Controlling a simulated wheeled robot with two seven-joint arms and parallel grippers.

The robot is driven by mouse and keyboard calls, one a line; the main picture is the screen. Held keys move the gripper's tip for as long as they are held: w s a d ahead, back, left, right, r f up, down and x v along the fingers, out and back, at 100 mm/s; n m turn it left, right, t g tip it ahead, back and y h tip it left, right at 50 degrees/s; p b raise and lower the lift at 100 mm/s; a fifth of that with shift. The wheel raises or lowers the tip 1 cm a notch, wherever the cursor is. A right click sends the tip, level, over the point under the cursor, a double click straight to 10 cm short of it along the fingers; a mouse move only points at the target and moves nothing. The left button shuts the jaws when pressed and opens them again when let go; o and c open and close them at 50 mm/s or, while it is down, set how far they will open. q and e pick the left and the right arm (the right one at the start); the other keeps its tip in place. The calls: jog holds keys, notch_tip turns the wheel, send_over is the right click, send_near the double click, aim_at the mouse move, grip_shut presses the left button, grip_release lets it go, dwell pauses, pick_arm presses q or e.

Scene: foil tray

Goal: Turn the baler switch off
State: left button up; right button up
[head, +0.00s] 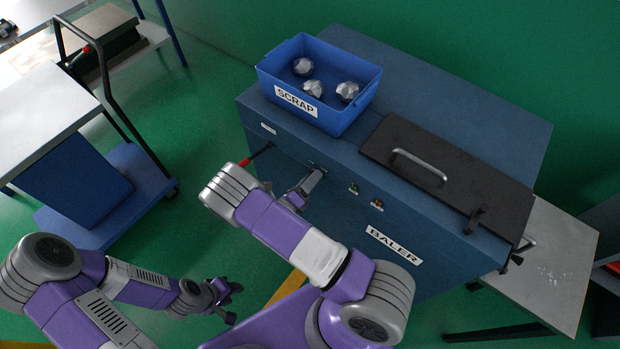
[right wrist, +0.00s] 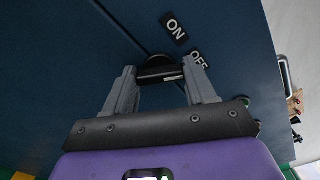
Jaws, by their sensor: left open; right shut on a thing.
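The blue baler (head: 470,110) stands at the centre right. Its switch (right wrist: 160,72) is a dark handle on the blue panel in the right wrist view, with an ON label (right wrist: 174,27) and a partly covered OFF label (right wrist: 199,60) beside it. My right gripper (right wrist: 161,72) is shut on the switch, one finger on each side. In the head view my right gripper (head: 316,175) is at the baler's front face, and the switch is mostly hidden there. My left gripper (head: 232,300) is open and empty, low over the floor, away from the baler.
A blue SCRAP bin (head: 320,118) with foil balls sits on the baler beside a black lid (head: 450,170). A cart (head: 100,220) stands left, a grey table (head: 560,260) right.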

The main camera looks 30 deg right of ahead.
dwell(0.4)
jog(key=o, duration=1)
jog(key=shift+o, duration=0.2)
jog(key=v, duration=0.7)
jog(key=shift+a, duration=0.3)
jog(key=shift+s, duration=0.15)
